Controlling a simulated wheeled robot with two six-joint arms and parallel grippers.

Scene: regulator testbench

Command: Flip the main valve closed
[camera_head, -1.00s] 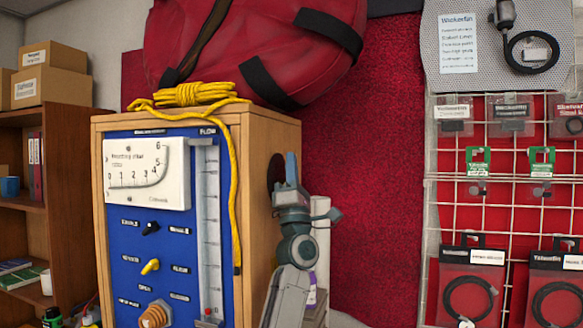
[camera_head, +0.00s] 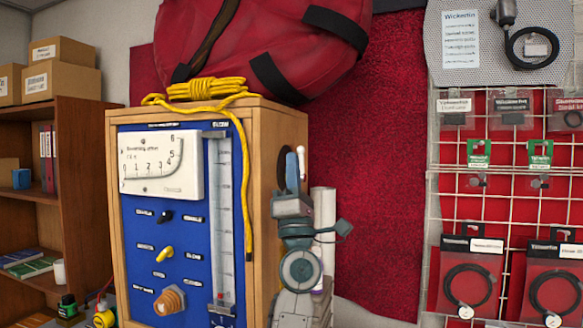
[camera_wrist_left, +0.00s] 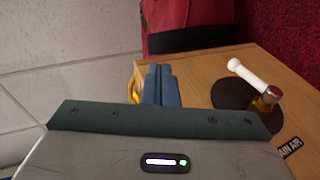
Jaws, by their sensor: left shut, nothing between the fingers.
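The main valve shows in the left wrist view on the wooden side of the test bench, with a white lever handle (camera_wrist_left: 248,76), a brass stem (camera_wrist_left: 266,98) and a dark round plate (camera_wrist_left: 232,94). A label reading "AIN AIR" (camera_wrist_left: 290,147) is beside it. In the head view the white handle tip (camera_head: 301,158) shows just right of my left gripper (camera_head: 291,170), which hides most of the valve. My left gripper's blue fingers (camera_wrist_left: 158,84) are shut and empty, left of the handle and apart from it in the wrist view. My right gripper is not in view.
The bench's blue panel (camera_head: 140,228) carries a gauge, knobs and a clear tube. Yellow rope (camera_head: 207,90) hangs over its front corner. A red bag (camera_head: 260,40) lies on top. A wire rack (camera_head: 432,215) with packets stands at the right, and shelves (camera_head: 85,195) at the left.

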